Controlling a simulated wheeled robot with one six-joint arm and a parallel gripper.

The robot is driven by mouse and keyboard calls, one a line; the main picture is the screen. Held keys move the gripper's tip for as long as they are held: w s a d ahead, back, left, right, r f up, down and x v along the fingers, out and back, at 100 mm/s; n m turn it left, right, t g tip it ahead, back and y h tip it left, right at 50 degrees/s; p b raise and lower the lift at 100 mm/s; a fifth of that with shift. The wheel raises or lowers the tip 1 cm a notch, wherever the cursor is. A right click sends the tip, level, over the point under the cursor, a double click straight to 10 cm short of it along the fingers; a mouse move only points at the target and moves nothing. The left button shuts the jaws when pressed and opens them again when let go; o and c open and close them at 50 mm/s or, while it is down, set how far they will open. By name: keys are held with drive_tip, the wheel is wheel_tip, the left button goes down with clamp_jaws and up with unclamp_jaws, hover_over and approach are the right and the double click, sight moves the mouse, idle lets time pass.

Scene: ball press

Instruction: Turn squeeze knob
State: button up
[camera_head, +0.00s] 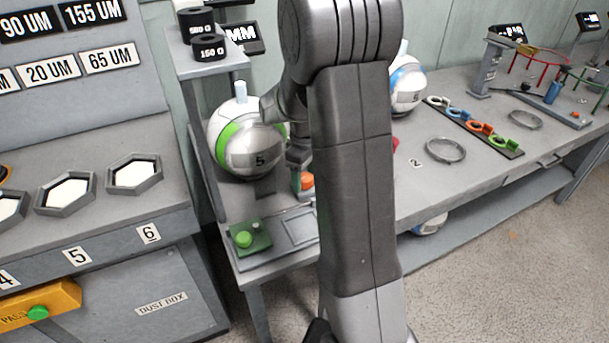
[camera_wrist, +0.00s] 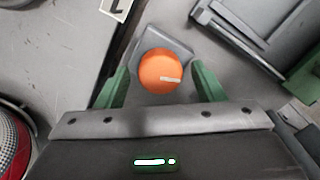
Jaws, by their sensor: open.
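The orange round knob (camera_wrist: 160,71) with a short white mark sits on a grey block (camera_wrist: 178,47) in the wrist view. It also shows in the head view (camera_head: 307,181), partly hidden by my arm. My gripper (camera_wrist: 160,68) is open, with one green finger on each side of the knob in the picture. A gap shows between each finger and the knob. I cannot tell whether the fingertips reach down to the knob's height. In the head view my wrist is just above the knob, and the fingers are not clearly seen.
A round ball marked 5 (camera_head: 255,145), with a green band, stands left of my wrist. A green box with a green button (camera_head: 243,239) is at the bench's front. A grey ring (camera_head: 445,150) lies on the bench to the right. A red dotted round thing (camera_wrist: 10,145) is at lower left.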

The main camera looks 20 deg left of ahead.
drive_tip(key=shift+c, duration=0.4)
drive_tip(key=c, duration=0.9)
drive_tip(key=shift+m, duration=0.3)
drive_tip(key=m+p, duration=0.2)
drive_tip(key=m, duration=0.2)
drive_tip(key=shift+r, duration=0.1)
drive_tip(key=m+p, duration=0.1)
drive_tip(key=m, duration=0.5)
drive_tip(key=o, duration=1)
